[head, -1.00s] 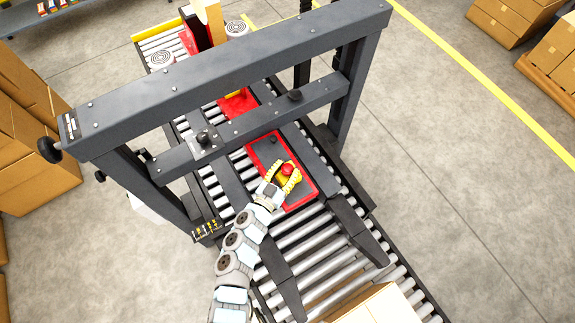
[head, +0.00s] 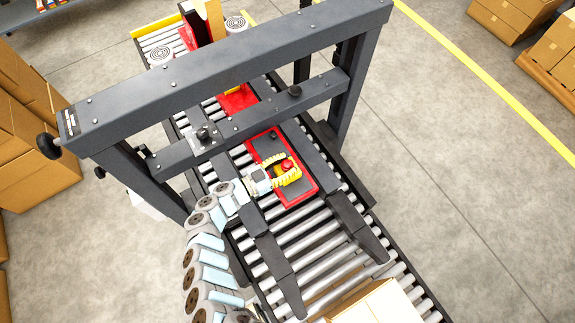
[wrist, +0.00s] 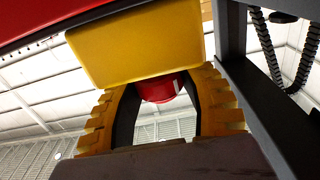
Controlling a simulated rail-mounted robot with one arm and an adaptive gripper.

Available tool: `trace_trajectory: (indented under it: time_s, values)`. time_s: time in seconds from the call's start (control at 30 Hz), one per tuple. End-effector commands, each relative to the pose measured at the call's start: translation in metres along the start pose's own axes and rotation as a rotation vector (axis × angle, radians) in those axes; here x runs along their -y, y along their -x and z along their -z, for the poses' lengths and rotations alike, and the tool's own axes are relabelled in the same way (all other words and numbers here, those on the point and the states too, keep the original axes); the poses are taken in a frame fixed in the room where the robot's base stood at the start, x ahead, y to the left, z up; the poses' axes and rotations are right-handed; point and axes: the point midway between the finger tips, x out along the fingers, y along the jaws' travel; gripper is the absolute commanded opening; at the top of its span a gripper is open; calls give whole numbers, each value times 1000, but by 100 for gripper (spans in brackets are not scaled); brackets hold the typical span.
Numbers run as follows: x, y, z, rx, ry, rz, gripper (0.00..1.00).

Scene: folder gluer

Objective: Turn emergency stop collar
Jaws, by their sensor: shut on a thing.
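The emergency stop has a red button (head: 287,166) on a yellow housing, mounted on a dark panel with a red border (head: 307,186) over the rollers. In the wrist view the red collar (wrist: 162,87) shows below the yellow housing (wrist: 140,42). My gripper (head: 285,170) comes in from the left with its two yellow ribbed fingers around the red button. In the wrist view the fingers stand on both sides of the collar, shut on it. The exact contact is partly hidden by the fingers.
A dark grey gantry frame (head: 225,75) with a lower crossbar (head: 250,120) spans the conveyor just behind the panel. Dark rails run along the rollers (head: 310,250). A cardboard box (head: 375,305) lies at the near end. The floor to the right (head: 450,200) is clear.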

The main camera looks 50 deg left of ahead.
Motion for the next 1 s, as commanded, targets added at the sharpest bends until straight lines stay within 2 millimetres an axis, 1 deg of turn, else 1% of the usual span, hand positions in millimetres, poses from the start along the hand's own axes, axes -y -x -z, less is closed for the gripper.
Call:
trace_trajectory:
  time_s: [0.03, 0.3, 0.97, 1.0]
  values:
    - [1, 0, -3, 3, 0, -11, 6]
    - [0, 0, -2, 2, 0, -67, 6]
    - [0, 1, -2, 6, 1, -87, 6]
    - [0, 1, -2, 5, 1, -87, 53]
